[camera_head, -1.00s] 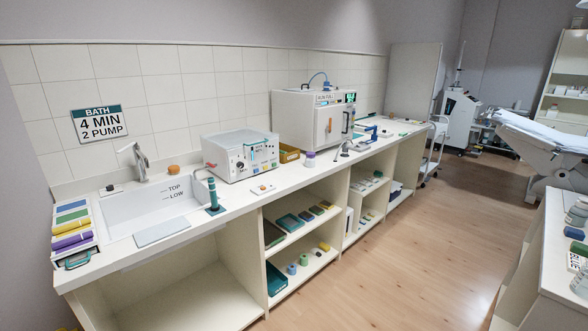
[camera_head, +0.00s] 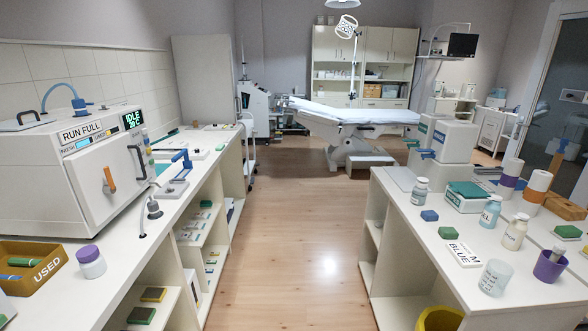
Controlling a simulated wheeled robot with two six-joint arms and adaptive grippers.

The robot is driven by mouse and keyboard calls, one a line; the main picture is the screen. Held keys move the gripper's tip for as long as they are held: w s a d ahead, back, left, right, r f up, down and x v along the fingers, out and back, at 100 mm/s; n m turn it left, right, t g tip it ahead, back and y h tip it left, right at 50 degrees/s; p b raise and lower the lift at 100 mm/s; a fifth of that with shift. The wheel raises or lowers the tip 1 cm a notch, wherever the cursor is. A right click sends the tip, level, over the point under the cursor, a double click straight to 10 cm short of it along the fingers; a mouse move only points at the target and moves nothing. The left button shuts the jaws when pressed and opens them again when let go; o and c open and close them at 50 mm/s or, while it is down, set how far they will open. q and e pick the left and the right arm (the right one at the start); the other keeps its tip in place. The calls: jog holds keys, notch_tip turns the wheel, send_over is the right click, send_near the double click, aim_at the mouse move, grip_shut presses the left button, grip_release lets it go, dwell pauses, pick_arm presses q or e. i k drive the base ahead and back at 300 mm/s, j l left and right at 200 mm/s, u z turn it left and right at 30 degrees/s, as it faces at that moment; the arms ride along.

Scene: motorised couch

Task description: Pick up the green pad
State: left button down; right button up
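A small green pad (camera_head: 447,233) lies flat on the right-hand counter (camera_head: 400,212), near its front edge, beside a card reading "M BLUE" (camera_head: 463,254). A second green pad (camera_head: 567,231) lies further right on the same counter. A blue pad (camera_head: 429,216) lies just behind the first green pad. More green blocks sit on the left counter's shelves, one of them low at the front (camera_head: 141,315). Neither of my grippers is in view.
Bottles (camera_head: 420,190), a clear beaker (camera_head: 495,277) and a purple cup (camera_head: 550,265) stand around the pads. A yellow bin (camera_head: 440,319) stands below the counter's front. The wooden floor (camera_head: 285,220) between the counters is clear, with a couch (camera_head: 350,114) beyond.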

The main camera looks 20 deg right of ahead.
aim_at(446, 233)
jog(key=i+l+z, duration=0.2)
jog(key=i, duration=0.35)
jog(key=i+z, duration=0.15)
jog(key=i, duration=0.4)
jog(key=i+j+z, duration=0.2)
jog(key=i, duration=0.35)
jog(key=i+z, duration=0.2)
jog(key=i, duration=0.35)
jog(key=i+j+z, duration=0.15)
jog(key=i, duration=0.4)
jog(key=z, duration=2.2)
